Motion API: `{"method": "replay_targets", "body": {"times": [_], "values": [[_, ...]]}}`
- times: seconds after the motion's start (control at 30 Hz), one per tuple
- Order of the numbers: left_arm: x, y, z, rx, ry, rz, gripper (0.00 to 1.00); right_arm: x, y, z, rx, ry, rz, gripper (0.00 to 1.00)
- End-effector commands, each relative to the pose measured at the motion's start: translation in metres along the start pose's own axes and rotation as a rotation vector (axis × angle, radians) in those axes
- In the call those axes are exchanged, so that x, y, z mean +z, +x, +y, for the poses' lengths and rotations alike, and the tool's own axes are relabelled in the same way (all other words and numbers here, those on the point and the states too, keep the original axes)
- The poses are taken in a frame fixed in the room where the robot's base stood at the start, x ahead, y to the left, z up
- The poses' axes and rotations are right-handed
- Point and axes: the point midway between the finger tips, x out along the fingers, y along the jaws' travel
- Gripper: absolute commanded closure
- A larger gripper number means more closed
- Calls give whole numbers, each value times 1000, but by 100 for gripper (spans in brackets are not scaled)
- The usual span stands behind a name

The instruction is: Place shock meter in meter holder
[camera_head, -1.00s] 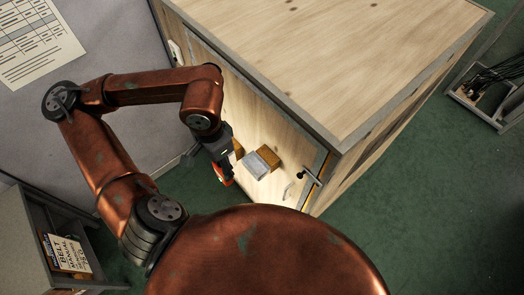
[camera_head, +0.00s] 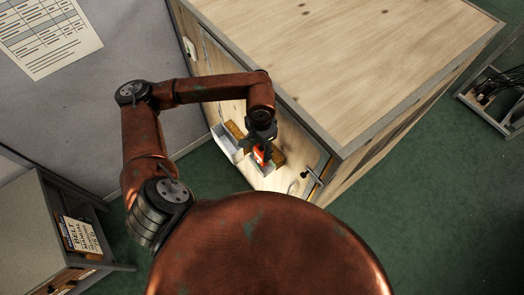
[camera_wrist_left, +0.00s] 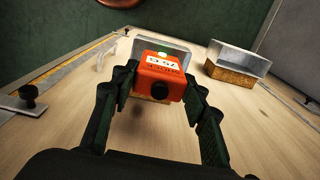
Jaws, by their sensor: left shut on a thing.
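The shock meter is a small orange-red box (camera_wrist_left: 160,68) with a white label, a green spot on top and a dark round spot on its near face. My left gripper (camera_wrist_left: 160,88) is shut on it, one finger at each side. In the head view the meter (camera_head: 261,156) shows under my left gripper (camera_head: 263,141) at the cabinet's front. A pale open-topped holder (camera_wrist_left: 185,50) is just behind the meter in the wrist view, partly hidden by it. I cannot tell whether they touch. A second holder (camera_wrist_left: 240,57) is to the right and looks empty. My right gripper is not in view.
Both holders sit on brown blocks (camera_wrist_left: 226,74) on the wooden cabinet front. A black-knobbed latch (camera_head: 313,178) is at the front's right edge. The cabinet top (camera_head: 340,60) is bare. A low shelf (camera_head: 35,220) with manuals stands at left.

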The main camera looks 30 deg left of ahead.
Motion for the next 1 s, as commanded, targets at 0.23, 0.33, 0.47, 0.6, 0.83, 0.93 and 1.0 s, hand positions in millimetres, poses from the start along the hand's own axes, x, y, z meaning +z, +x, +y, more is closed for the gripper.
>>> {"method": "replay_targets", "body": {"times": [0.23, 0.33, 0.47, 0.6, 0.83, 0.93, 1.0], "values": [[-5, 28, 0, 3, 0, -5, 84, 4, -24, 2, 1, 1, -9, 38], [-6, 36, 0, 1, 0, -2, 84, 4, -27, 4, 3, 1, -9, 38], [-6, 39, -1, -1, 1, 0, 84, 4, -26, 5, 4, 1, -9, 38], [-6, 39, -1, -1, 1, -1, 84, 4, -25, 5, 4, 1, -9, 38], [-6, 43, 0, 0, 1, -1, 58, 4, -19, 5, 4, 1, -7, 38], [-6, 42, 0, 0, 1, -1, 51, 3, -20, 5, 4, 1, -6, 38], [-6, 42, 0, 0, 1, -1, 46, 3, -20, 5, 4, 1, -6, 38]]}}
